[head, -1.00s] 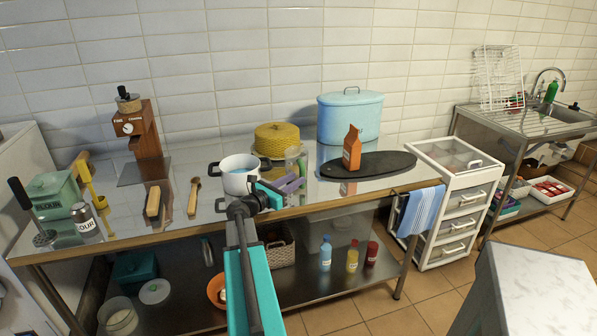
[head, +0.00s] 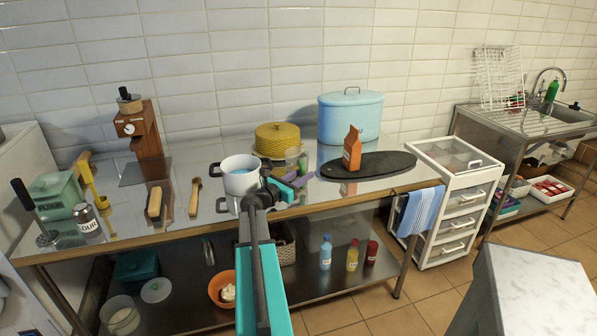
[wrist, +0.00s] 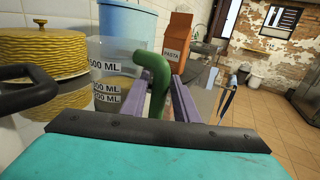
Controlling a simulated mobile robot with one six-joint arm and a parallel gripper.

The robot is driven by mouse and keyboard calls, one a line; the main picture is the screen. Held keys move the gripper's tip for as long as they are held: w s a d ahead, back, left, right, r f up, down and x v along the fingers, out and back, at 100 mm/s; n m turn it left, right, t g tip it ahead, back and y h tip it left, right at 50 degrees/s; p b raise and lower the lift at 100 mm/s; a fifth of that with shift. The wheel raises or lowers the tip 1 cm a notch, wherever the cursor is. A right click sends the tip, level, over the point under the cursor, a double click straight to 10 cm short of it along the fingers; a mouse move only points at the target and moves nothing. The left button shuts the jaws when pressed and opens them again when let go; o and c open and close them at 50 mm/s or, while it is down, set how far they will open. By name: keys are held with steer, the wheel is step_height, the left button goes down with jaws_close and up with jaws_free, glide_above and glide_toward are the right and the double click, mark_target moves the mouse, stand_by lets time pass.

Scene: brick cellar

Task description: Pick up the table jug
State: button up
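The table jug (head: 293,157) is a clear measuring jug standing near the middle of the steel table, partly hidden by my gripper in the head view. In the wrist view its clear wall (wrist: 118,62) shows "500 ML" marks and it has a curved green handle (wrist: 152,72). My gripper (head: 300,181) is low over the table at the jug's near side. In the wrist view the purple fingers of my gripper (wrist: 148,102) are apart, with the green handle between them and a gap beside it. I cannot tell whether either finger touches the handle.
A white pot (head: 239,176) stands close left of my gripper. A yellow woven cake cover (head: 274,139) is behind the jug. A blue lidded bin (head: 349,116), an orange pasta packet (head: 352,148) and a dark oval board (head: 392,164) are to the right.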

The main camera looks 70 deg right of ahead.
mark_target(302, 167)
steer(key=shift+c, duration=0.4)
jaws_close()
steer(key=shift+r, duration=0.2)
stand_by(0.4)
steer(key=shift+r+p, duration=1.2)
steer(key=shift+r, duration=0.4)
steer(key=s+a+r+p, duration=0.1)
steer(key=s+a, duration=0.4)
steer(key=a, duration=0.7)
steer(key=shift+s+a+r, duration=0.15)
steer(key=shift+r, duration=0.05)
steer(key=shift+s+a+p, duration=0.2)
steer(key=shift+a+p, duration=0.25)
steer(key=shift+p, duration=2.9)
